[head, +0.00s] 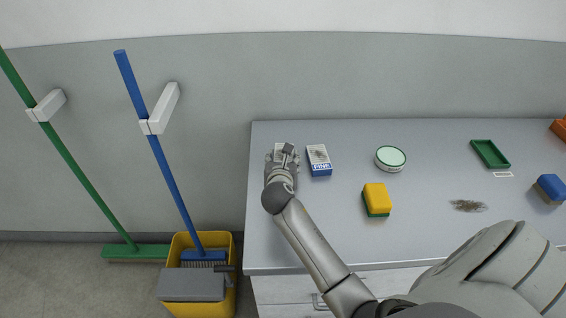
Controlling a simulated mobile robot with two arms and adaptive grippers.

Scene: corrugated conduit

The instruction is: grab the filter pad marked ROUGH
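A filter pad with a blue band that seems to read FINE (319,161) lies near the left end of the grey counter. The word ROUGH is not readable anywhere. My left gripper is not in view.
A yellow bucket (233,297) stands on the floor left.

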